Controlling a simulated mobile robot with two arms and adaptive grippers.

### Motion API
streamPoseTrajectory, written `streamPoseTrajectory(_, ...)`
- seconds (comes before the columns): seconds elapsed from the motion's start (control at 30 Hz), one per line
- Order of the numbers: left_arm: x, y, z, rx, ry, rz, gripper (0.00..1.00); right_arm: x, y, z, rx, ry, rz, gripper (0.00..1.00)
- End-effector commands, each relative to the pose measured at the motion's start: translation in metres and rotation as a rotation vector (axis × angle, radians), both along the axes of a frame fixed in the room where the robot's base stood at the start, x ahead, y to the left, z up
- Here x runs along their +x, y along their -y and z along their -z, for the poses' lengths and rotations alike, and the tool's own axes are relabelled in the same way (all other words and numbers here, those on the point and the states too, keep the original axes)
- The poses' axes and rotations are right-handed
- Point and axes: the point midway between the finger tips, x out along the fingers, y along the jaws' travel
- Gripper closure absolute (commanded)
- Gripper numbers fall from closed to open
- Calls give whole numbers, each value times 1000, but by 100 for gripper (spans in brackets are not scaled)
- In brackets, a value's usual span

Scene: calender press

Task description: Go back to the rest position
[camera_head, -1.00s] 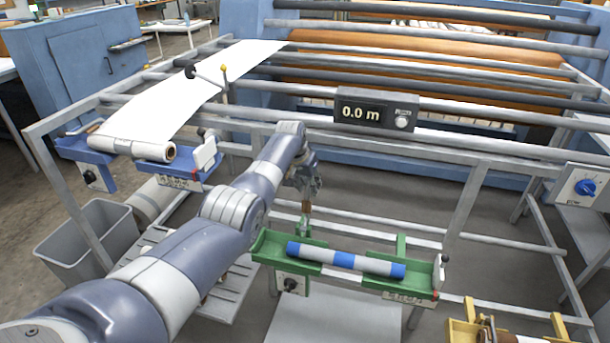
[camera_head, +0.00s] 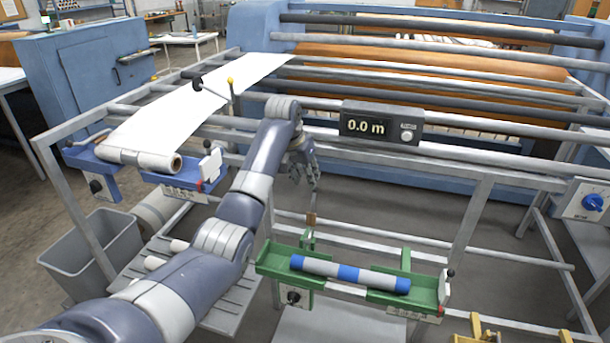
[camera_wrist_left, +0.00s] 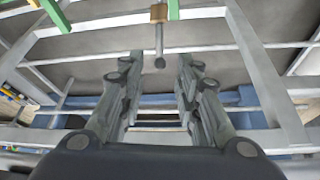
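My left gripper (camera_head: 305,176) hangs in front of the press frame, above and behind the green cradle. In the left wrist view its fingers (camera_wrist_left: 157,105) stand apart with nothing between them. The green cradle (camera_head: 282,262) holds a grey roll with blue bands (camera_head: 348,272). A small lever with a brown block (camera_head: 311,220) stands at the back of the cradle, below my gripper. The brown block also shows beyond the fingertips in the left wrist view (camera_wrist_left: 159,13). My right gripper is not in view.
A blue cradle (camera_head: 185,181) with a white paper roll (camera_head: 150,160) is on the left, its sheet running to the press. A display reading 0.0 m (camera_head: 381,124) sits on the rail. A grey bin (camera_head: 92,252) stands at left; a yellow cradle (camera_head: 490,333) is at lower right.

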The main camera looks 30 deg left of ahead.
Motion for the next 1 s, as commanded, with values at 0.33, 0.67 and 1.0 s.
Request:
streamPoseTrajectory(0.33, -1, 0, -1, 0, 0, 0, 69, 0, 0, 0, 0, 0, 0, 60)
streamPoseTrajectory(0.67, -9, 6, 19, 18, -13, 8, 69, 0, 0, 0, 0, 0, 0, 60)
streamPoseTrajectory(1.0, -103, 59, 146, 126, -62, 97, 69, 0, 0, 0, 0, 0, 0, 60)
